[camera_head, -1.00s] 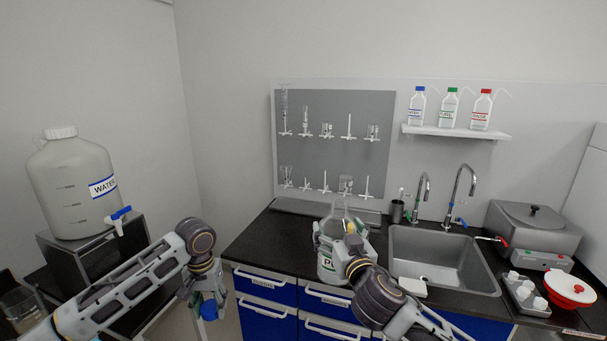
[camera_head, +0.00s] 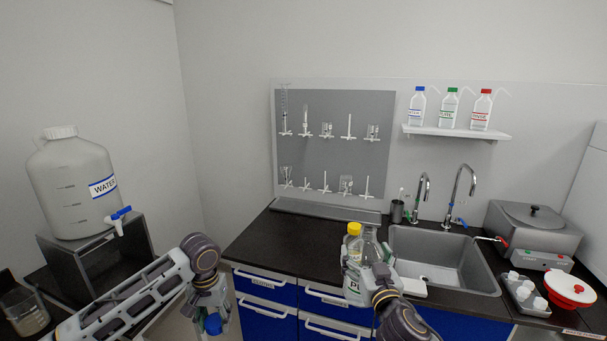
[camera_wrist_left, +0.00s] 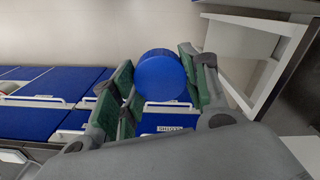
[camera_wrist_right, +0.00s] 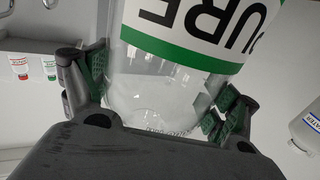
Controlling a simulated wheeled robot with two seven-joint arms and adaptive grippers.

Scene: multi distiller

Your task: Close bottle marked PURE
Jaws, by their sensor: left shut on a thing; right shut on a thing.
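The PURE bottle (camera_head: 353,286) is clear with a green-and-white label. My right gripper (camera_head: 380,262) is shut on it near the counter's front edge, left of the sink. In the right wrist view the upside-down label and clear glass of the bottle (camera_wrist_right: 165,85) fill the space between the fingers. Its neck looks uncapped in the head view, partly behind my gripper. My left gripper (camera_head: 213,308) is shut on a blue cap (camera_head: 213,325) at the lower left, well apart from the bottle. The left wrist view shows the blue cap (camera_wrist_left: 160,76) between the fingers.
A yellow cap (camera_head: 354,229) shows beside the bottle's neck. The sink (camera_head: 450,262) lies to the right. Blue drawers (camera_head: 266,286) are below the counter. The WATER tank (camera_head: 75,190) stands at the left. The left counter part (camera_head: 275,245) is clear.

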